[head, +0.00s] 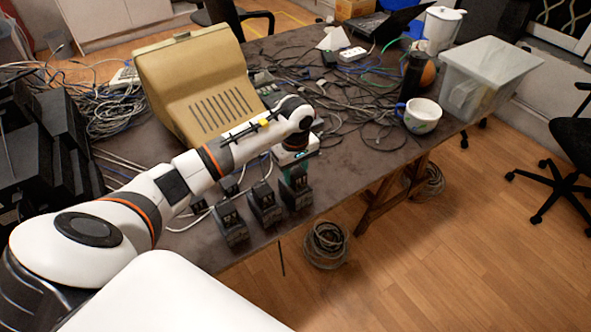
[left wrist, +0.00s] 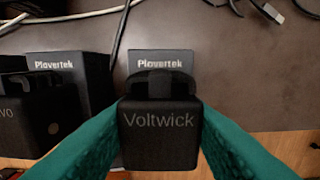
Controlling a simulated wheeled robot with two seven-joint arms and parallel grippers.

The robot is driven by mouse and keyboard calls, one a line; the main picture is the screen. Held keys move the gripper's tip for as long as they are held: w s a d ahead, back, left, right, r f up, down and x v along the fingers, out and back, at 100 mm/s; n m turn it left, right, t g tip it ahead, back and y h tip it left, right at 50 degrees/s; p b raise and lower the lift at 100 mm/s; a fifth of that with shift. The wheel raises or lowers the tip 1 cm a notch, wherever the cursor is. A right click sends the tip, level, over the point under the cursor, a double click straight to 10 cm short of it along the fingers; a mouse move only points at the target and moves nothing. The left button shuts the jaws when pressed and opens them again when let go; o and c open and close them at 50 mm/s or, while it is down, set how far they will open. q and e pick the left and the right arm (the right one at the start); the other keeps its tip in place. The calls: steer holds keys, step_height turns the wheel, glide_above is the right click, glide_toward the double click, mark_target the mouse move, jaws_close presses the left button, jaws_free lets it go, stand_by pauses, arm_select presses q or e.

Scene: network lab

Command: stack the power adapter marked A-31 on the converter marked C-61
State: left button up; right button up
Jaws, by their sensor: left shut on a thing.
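My left gripper (left wrist: 160,140), with teal fingers, is shut on a black adapter (left wrist: 160,135) with "Voltwick" on its face. A black box marked "Plovertek" (left wrist: 163,62) shows just behind the held adapter, partly hidden by it; I cannot tell whether they touch. A second Plovertek box (left wrist: 75,70) stands to the left, with another black adapter (left wrist: 28,118) in front of it. In the head view the left gripper (head: 294,172) is over the rightmost of several black devices near the table's front edge. The A-31 and C-61 marks are not readable. My right gripper is not in view.
Black devices (head: 231,228) and (head: 265,204) stand close to the left of the gripper. A beige monitor (head: 205,85) stands behind the arm. Loose cables (head: 340,125) cover the table behind. A white mug (head: 421,116) and a clear bin (head: 487,80) stand at the right.

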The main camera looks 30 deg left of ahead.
mark_target(296, 170)
arm_select(q)
steer(key=shift+f, duration=0.1)
steer(key=shift+f+b, duration=0.15)
steer(key=shift+b, duration=0.15)
steer(key=o, duration=1.1)
steer(key=shift+r, duration=0.25)
step_height(296, 170, up, 12)
steer(key=shift+f+b, duration=0.1)
steer(key=shift+b, duration=0.8)
